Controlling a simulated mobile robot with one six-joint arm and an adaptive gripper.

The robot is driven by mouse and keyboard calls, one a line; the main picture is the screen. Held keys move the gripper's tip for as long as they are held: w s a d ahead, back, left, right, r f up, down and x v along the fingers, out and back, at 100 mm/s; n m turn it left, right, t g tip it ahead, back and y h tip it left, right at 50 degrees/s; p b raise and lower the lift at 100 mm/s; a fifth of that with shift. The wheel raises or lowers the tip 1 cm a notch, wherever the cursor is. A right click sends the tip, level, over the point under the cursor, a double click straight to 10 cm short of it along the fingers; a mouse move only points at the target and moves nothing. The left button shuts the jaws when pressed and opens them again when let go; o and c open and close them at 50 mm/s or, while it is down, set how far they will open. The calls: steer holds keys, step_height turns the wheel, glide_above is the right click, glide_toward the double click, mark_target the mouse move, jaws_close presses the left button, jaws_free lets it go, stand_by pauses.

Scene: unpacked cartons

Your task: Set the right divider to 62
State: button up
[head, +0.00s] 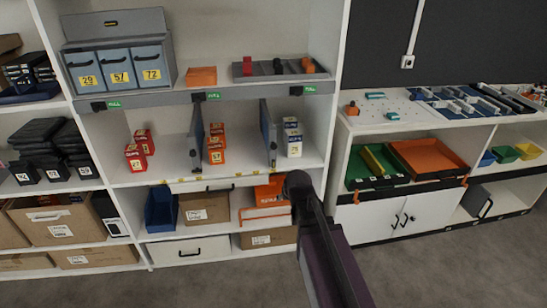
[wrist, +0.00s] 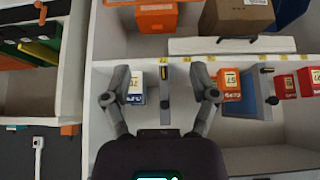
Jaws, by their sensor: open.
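The right divider (head: 267,133) is a thin grey-blue upright panel on the middle shelf, between the orange-red boxes and the blue-and-white boxes. In the wrist view, which looks upside down, the right divider (wrist: 166,92) shows nearly edge-on between my gripper's (wrist: 160,97) two spread fingers. The fingers are open, with a gap on both sides of the panel. The left divider (head: 196,138) stands apart, left of the orange-red boxes. Small yellow labels (wrist: 187,59) line the shelf's front edge; their numbers are too small to read. In the head view my fingers cannot be made out.
Blue-and-white boxes (head: 292,136) stand right of the right divider, close to one finger in the wrist view (wrist: 137,88). Orange-red boxes (head: 216,146) stand on its other side. Red boxes (head: 138,150) are farther left. A grey-edged shelf (head: 240,93) runs above.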

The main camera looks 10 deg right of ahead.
mark_target(274, 148)
steer(key=w+f+t+b, duration=0.2)
steer(key=w+t+b, duration=0.6)
steer(key=b, duration=0.5)
steer(key=w+f+t+b, duration=0.2)
steer(key=w+t+b, duration=0.6)
steer(key=b, duration=0.5)
steer(key=shift+w+f, duration=0.3)
steer(key=shift+w, duration=0.45)
steer(key=shift+w+r, duration=0.1)
steer(key=shift+w, duration=0.05)
steer(key=p+x, duration=0.5)
steer(key=x, duration=0.8)
steer(key=shift+w, duration=0.25)
jaws_close()
